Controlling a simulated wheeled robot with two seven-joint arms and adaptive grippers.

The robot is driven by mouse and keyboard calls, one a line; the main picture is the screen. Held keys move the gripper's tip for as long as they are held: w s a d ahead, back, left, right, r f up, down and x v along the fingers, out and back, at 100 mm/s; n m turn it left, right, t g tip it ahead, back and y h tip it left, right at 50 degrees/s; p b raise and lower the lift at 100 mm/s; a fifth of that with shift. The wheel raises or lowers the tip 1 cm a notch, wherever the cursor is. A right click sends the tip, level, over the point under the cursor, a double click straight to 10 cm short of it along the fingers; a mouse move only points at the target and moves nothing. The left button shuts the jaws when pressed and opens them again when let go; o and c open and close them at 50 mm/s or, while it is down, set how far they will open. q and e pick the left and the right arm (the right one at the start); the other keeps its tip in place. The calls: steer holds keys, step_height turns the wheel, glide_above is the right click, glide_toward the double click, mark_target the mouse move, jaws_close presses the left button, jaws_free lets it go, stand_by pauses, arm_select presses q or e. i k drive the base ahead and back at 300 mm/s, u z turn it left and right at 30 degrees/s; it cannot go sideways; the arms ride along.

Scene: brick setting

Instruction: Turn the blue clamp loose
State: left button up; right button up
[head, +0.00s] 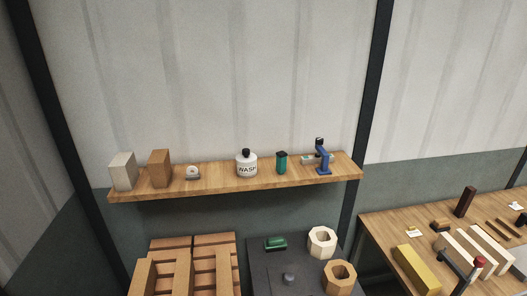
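The blue clamp (324,160) stands upright near the right end of the wooden wall shelf (218,187). It has a dark top part, and a small pale grey-and-teal piece (307,160) sits at its left side. I cannot tell whether that piece is part of the clamp or gripped by it. The clamp is small here, so how tight it is does not show. Neither of my grippers is in view.
The shelf also holds a pale block (123,171), a brown block (160,168), a small grey item (193,173), a white WASH bottle (246,164) and a green container (281,163). Below stand stacked bricks (160,275) and a dark surface (265,262). A cluttered wooden table (382,227) is right.

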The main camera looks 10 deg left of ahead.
mark_target(318, 141)
steer(key=u, duration=0.65)
steer(key=k, duration=0.1)
steer(key=z, duration=1.6)
steer(key=i, duration=0.6)
steer(key=z, duration=0.35)
